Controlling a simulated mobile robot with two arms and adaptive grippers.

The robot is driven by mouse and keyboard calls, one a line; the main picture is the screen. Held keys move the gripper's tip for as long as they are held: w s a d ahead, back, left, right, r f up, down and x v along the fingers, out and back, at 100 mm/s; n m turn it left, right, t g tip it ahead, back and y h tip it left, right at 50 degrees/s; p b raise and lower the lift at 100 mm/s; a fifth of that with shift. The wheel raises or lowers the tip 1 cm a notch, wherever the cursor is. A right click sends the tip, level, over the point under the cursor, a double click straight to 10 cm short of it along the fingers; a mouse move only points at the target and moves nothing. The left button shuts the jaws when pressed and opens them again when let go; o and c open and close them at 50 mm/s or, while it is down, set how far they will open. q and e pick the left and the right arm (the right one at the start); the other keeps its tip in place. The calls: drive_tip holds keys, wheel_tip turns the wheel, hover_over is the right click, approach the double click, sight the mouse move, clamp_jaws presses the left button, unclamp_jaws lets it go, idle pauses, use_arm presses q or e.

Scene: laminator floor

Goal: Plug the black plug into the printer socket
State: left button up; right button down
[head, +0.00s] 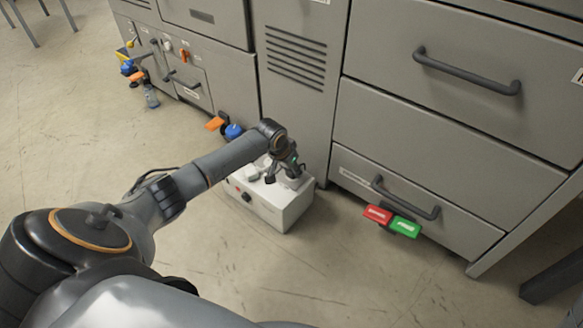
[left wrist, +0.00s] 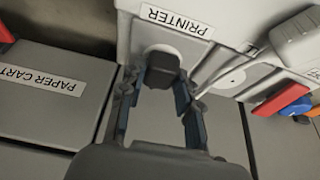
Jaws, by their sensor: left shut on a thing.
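My left gripper (head: 290,172) reaches down over a white box (head: 279,214) on the floor. In the left wrist view its two fingers (left wrist: 159,82) are shut on the black plug (left wrist: 161,70), one on each side. The plug is in front of the round white printer socket (left wrist: 152,49), beside the PRINTER label (left wrist: 176,20), and covers much of it. I cannot tell whether the plug is seated in the socket or just short of it. My right gripper is not in view.
A second round socket (left wrist: 230,80) and a light grey plug (left wrist: 301,38) are to the right of the printer socket. Grey cabinets (head: 440,125) stand behind the box. Red (head: 377,214) and green (head: 404,227) tags are at the drawer. The floor in front is clear.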

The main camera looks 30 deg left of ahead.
use_arm(q)
drive_tip(key=shift+f, duration=0.1)
drive_tip(key=o, duration=1.2)
drive_tip(key=v, duration=1.2)
drive_tip(key=shift+w, duration=0.1)
